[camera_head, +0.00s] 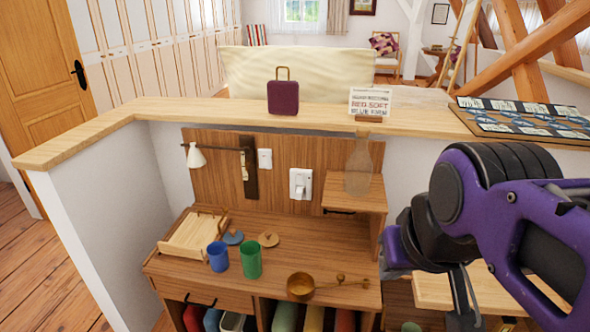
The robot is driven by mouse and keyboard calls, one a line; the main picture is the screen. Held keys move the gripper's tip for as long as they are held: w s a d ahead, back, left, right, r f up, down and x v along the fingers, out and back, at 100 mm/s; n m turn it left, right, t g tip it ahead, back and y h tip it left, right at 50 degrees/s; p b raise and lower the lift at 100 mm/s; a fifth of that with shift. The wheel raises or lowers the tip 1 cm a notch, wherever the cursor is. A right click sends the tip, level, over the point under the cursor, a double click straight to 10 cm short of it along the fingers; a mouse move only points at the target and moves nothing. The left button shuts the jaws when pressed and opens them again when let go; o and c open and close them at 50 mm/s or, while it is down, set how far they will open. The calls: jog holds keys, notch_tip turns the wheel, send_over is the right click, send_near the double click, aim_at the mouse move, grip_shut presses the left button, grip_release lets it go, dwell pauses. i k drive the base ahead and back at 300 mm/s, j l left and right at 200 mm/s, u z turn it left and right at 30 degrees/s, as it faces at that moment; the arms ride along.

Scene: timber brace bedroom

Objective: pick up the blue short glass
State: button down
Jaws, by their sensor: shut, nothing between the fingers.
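The blue short glass (218,258) stands upright on the wooden desk (210,285), left of the middle. A taller green cup (250,259) stands close to its right. My gripper (464,312) is at the lower right, well to the right of the blue glass. Its fingers point down, shut and empty, and run close to the bottom edge of the view. The blue glass is in plain view, with its right side near the green cup.
A clear bottle (358,166) stands on a raised shelf. A low wall with a wooden ledge (205,107) borders the desk.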

aim_at(216, 252)
jog(key=i+j+z, duration=0.2)
jog(key=j+z, duration=0.2)
jog(key=j, duration=0.9)
jog(key=j+z, duration=0.35)
jog(key=j, duration=0.9)
